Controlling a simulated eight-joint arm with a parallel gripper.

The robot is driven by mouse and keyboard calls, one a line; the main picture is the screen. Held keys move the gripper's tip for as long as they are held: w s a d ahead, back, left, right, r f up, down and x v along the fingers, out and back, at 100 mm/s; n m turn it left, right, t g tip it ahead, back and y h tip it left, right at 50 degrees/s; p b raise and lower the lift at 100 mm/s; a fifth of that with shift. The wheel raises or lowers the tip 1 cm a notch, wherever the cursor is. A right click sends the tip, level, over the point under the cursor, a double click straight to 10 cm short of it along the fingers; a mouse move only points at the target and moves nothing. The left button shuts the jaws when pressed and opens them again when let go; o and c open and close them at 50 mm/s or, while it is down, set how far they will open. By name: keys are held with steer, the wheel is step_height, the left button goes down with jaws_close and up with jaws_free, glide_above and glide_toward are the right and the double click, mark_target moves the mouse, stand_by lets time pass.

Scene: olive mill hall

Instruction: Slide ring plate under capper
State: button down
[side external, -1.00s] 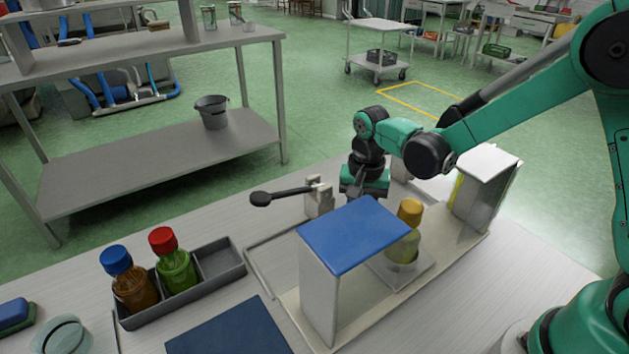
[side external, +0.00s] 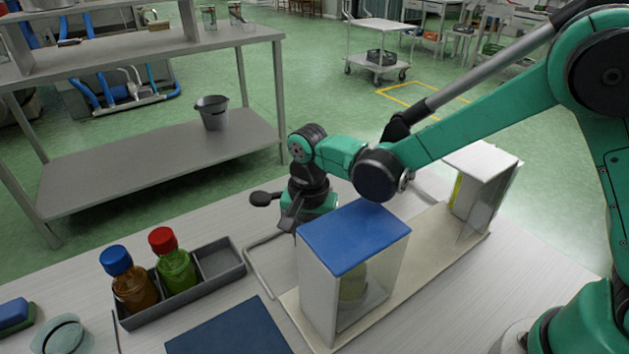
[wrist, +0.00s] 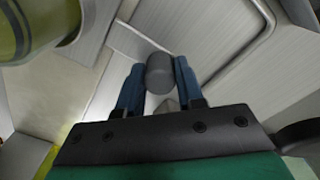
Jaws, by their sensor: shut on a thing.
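The bottle (side external: 353,285) on the ring plate is under the blue-topped housing (side external: 352,237), seen through its open side, with its cap hidden by the roof. The plate is mostly hidden there. In the wrist view the bottle's yellow-green body (wrist: 32,25) stands in a pale ring at upper left. My gripper (side external: 291,216) is behind the housing's left rear side, low over the bench. In the wrist view its blue fingers (wrist: 158,88) are shut on a grey round knob (wrist: 160,70). I cannot see how the knob joins the plate. A white-topped housing (side external: 483,160) stands at the track's right end.
The pale track (side external: 425,262) between the housings is clear. A black-knobbed lever (side external: 262,198) is just left of my gripper. A grey rack (side external: 222,262) holds blue-capped (side external: 130,285) and red-capped (side external: 175,262) bottles. A dark blue mat (side external: 228,328) lies in front.

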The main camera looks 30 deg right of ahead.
steer(key=shift+a, duration=1.1)
steer(key=c, duration=0.5)
jaws_free()
steer(key=shift+c, duration=0.2)
steer(key=shift+d, duration=0.1)
steer(key=shift+r, duration=2.8)
